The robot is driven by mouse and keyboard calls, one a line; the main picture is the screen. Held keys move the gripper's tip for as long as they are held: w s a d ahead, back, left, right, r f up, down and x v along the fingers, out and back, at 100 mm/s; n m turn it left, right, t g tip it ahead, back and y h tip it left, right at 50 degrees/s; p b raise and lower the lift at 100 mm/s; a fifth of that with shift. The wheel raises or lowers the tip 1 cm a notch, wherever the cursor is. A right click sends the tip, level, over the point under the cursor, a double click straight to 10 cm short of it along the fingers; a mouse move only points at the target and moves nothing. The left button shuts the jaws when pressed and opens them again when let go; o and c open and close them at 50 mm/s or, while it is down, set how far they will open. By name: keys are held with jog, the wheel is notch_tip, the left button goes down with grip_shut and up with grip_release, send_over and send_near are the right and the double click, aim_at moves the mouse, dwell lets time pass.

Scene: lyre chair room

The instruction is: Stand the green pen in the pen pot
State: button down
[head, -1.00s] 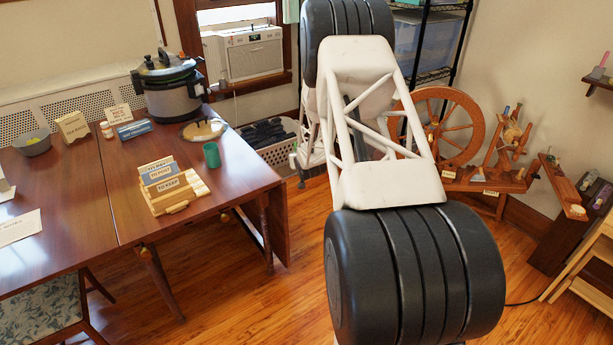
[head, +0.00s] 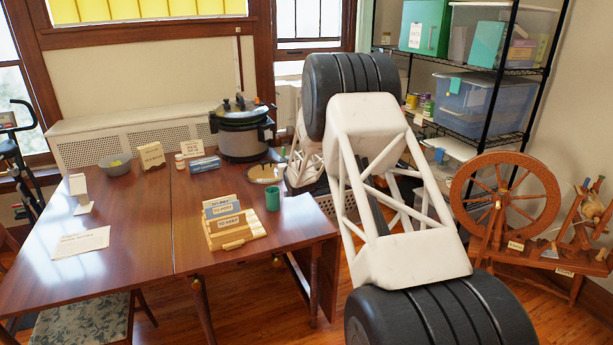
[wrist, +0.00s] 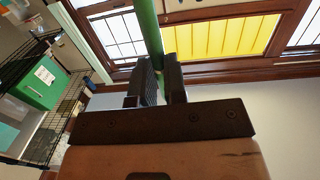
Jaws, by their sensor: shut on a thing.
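In the wrist view the green pen (wrist: 149,28) stands between the two dark fingers of my gripper (wrist: 160,66). My gripper is shut on it, and the pen sticks out past the fingertips toward the top of the picture. The pen's far end is cut off. In the head view my gripper and the pen do not show; only my arm does. A small green cup (head: 272,200) stands upright on the wooden table, near its right edge; it may be the pen pot. I cannot see into it.
Beside the cup is a wooden letter sorter (head: 231,231) with labelled dividers. A pressure cooker (head: 242,134), a bowl (head: 115,164) and small signs stand at the back of the table (head: 140,226). A wire shelf (head: 512,75) and a spinning wheel (head: 506,203) stand at right.

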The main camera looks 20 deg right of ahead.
jog(key=w+a+r+y, duration=0.1)
jog(key=w+a+r, duration=0.1)
jog(key=a, duration=0.3)
jog(key=shift+r+n+t, duration=0.3)
jog(key=shift+r, duration=0.2)
jog(key=shift+w+f, duration=0.1)
jog(key=shift+f, duration=0.2)
notch_tip(320, 180, down, 12)
jog(key=shift+f, duration=0.25)
dwell(1.4)
dwell(0.4)
jog(key=c, duration=1.1)
grip_release()
jog(key=shift+s, duration=0.2)
